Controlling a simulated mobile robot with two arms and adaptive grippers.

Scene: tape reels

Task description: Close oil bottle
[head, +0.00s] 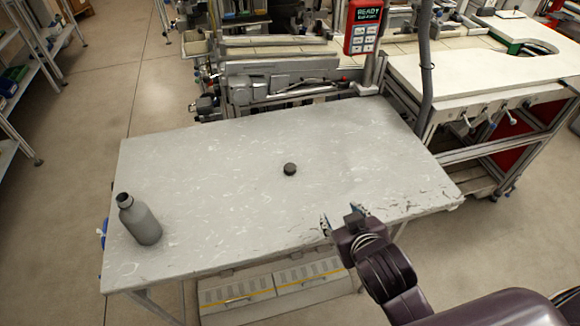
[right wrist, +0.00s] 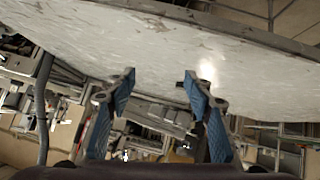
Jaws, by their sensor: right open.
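A grey bottle (head: 141,222) with a dark top stands at the left end of the grey table (head: 220,190). A small black round cap (head: 290,169) lies alone near the middle of the table. My right gripper (head: 339,219) is at the table's front edge, to the right of and nearer than the cap, and apart from it. In the right wrist view its two blue fingers (right wrist: 160,85) are spread with nothing between them. My left gripper is not in view.
Machinery with a red control box (head: 366,25) stands along the table's far edge. A white-topped bench (head: 475,75) stands at the back right. The table surface between bottle and cap is clear. Shelves (head: 25,75) stand at the far left.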

